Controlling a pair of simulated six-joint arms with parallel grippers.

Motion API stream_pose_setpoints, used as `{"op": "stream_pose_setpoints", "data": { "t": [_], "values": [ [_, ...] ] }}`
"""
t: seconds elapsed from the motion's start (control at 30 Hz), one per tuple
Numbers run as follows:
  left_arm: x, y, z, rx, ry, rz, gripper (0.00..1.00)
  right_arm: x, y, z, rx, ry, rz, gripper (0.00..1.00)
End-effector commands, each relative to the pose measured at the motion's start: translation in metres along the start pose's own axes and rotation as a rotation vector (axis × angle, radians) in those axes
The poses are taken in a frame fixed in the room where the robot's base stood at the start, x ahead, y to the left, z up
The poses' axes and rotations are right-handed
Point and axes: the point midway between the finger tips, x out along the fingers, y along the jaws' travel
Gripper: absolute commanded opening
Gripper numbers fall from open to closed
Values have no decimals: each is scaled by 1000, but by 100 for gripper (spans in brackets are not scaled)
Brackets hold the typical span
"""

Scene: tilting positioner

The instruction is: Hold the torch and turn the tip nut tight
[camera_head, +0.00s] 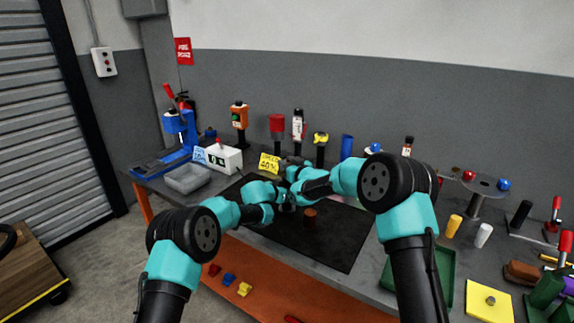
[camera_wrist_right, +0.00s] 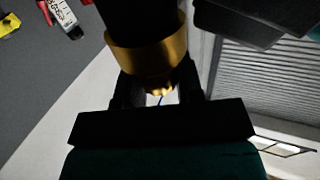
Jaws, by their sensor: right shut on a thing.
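In the right wrist view a brass tip nut (camera_wrist_right: 152,58) sits on the end of the black torch body (camera_wrist_right: 146,16). My right gripper (camera_wrist_right: 160,88) is shut on the nut, with a dark finger on each side of it. A small brass tip pokes out between the fingers. In the head view my two arms meet over the bench, and my left gripper (camera_head: 284,202) is small and dark there. The torch cannot be made out clearly in the head view, and whether the left fingers are closed cannot be seen.
A dark mat (camera_head: 335,245) covers the middle of the bench, with a brown cylinder (camera_head: 310,218) on it. A grey bin (camera_head: 187,179) and a blue press (camera_head: 180,130) stand at the left.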

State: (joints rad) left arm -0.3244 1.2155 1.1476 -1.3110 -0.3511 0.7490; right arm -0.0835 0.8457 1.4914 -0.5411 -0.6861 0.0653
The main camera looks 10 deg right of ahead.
Motion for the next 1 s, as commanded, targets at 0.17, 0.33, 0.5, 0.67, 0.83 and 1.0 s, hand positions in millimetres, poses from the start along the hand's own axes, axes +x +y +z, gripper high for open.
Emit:
{"op": "stream_pose_setpoints", "data": {
  "t": [0.17,0.33,0.5,0.67,0.83,1.0],
  "values": [
    [0,1,1,2,-1,2,4,0,0,-4,-1,5,63,11],
    [0,1,1,2,-2,2,4,0,0,-3,-2,2,98,11],
    [0,1,1,1,-2,1,4,0,0,-2,-1,1,102,11],
    [0,1,1,1,-2,1,4,0,0,-2,-1,1,101,11],
    [0,0,1,0,-2,1,4,0,0,-2,-1,-1,101,51],
    [0,0,1,0,-2,0,4,0,0,-1,0,-2,100,60]
  ]
}}
